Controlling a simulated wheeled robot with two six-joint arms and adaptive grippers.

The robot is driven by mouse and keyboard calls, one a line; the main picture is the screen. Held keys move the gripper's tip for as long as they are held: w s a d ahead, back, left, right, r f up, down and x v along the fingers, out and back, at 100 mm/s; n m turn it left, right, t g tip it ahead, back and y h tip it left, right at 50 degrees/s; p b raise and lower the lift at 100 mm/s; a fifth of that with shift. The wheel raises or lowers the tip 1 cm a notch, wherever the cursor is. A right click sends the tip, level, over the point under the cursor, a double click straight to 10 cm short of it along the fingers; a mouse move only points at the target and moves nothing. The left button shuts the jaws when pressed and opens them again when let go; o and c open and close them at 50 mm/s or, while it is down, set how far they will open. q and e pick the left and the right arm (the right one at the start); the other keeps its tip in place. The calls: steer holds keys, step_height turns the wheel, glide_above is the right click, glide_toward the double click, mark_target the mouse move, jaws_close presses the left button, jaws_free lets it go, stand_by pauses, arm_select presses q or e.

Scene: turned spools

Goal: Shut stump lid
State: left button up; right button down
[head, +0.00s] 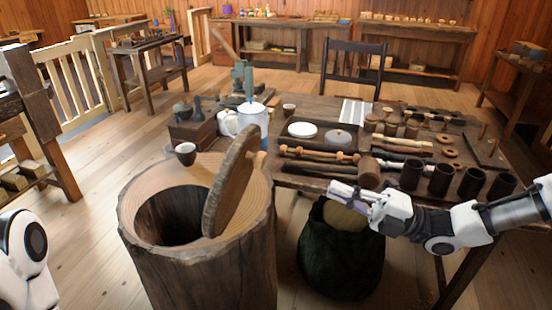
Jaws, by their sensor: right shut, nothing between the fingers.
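A wooden stump (205,275) with a hollow middle stands at the front, left of centre. Its round wooden lid (232,180) stands up steeply on the right side of the rim and leans to the right at its top. The dark opening of the stump (170,218) shows to the left of the lid. My right gripper (335,189) is shut and empty, to the right of the lid and apart from it, with its fingers pointing left. Of my left arm only a white part shows at the lower left; its gripper is out of view.
A dark workbench (290,180) behind holds spools, turned sticks, dark cups (440,180) and white discs. A small cup (186,153) and a white-blue jug (252,122) stand just behind the stump. A dark sack (340,262) stands below my right gripper. Floor is clear at left.

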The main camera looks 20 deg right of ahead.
steer(key=x, duration=1.2)
steer(key=shift+a, duration=0.25)
steer(key=shift+w+r, duration=0.1)
steer(key=shift+w, duration=0.05)
